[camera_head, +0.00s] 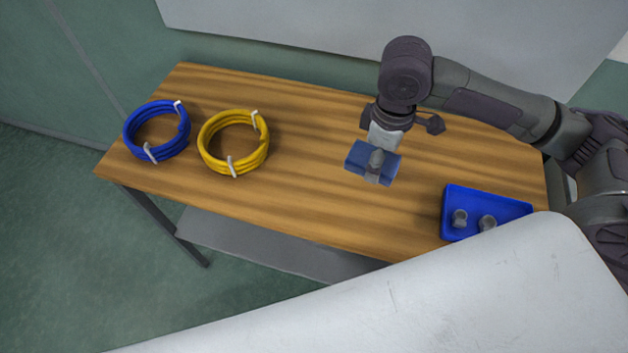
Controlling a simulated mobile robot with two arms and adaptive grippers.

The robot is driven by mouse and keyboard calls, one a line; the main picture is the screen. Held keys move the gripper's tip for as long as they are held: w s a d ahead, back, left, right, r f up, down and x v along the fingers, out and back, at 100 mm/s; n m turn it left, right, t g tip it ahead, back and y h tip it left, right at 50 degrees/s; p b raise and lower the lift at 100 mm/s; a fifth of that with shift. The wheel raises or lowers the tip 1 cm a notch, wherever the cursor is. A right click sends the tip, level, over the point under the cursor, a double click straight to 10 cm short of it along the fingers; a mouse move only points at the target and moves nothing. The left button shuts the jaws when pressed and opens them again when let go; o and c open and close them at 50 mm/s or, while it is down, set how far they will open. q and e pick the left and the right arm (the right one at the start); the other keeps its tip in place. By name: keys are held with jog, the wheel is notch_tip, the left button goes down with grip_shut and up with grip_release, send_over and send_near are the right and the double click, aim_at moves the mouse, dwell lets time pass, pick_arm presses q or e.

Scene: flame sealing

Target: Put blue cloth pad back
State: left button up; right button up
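The blue cloth pad (356,157) is a small dark blue block at the middle right of the wooden table. My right gripper (376,168), whose arm comes in from the right, points down at the pad. Its fingers overlap the pad, with blue showing on both sides of them, and appear closed on it. I cannot tell whether the pad touches the table or is held a little above it. My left gripper is not in view.
A blue tray (452,197) with two small grey fittings (487,223) stands at the table's right end. A blue coil (130,134) and a yellow coil (205,140) lie at the left. The wooden table (310,150) is clear between the yellow coil and the pad.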

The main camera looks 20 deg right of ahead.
jog(key=shift+s, duration=0.1)
jog(key=shift+a, duration=0.1)
jog(key=p, duration=0.2)
send_over(318, 187)
notch_tip(318, 187, down, 7)
jog(key=shift+s+r, duration=0.1)
notch_tip(318, 187, down, 3)
jog(key=shift+r+p, duration=0.1)
jog(key=shift+p, duration=0.8)
jog(key=shift+f, duration=0.5)
jog(key=shift+f, duration=0.1)
jog(key=o, duration=1)
